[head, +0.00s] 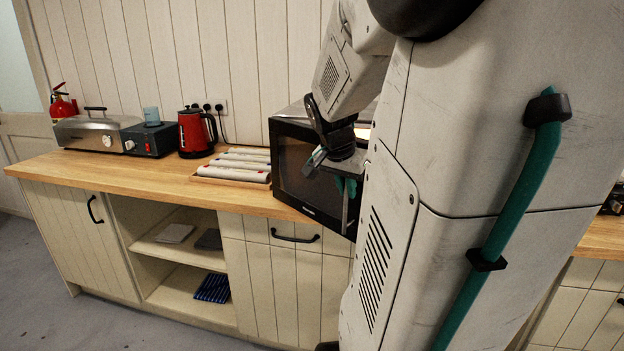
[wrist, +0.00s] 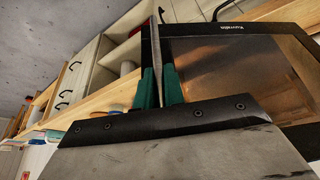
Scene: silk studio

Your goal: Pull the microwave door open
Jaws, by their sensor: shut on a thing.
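The microwave (head: 292,125) stands on the wooden counter, partly hidden behind my arm. Its black door (head: 300,178) has a dark window and faces the front. In the wrist view the door (wrist: 235,75) fills the right side, with a brownish window. A thin grey upright handle (head: 346,217) runs along the door's right part; it also shows in the wrist view (wrist: 158,40). My gripper (head: 346,186) is shut on this handle. Its green fingers (wrist: 159,85) lie on both sides of the bar. I cannot tell whether the door stands ajar; my arm hides that side.
Left of the microwave, a tray of rolls (head: 236,165), a red kettle (head: 196,132), a dark box (head: 150,140) with a blue cup, and a steel appliance (head: 92,131) stand on the counter (head: 110,172). Cabinets (head: 285,270) are below. The floor (head: 40,270) in front is clear at left.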

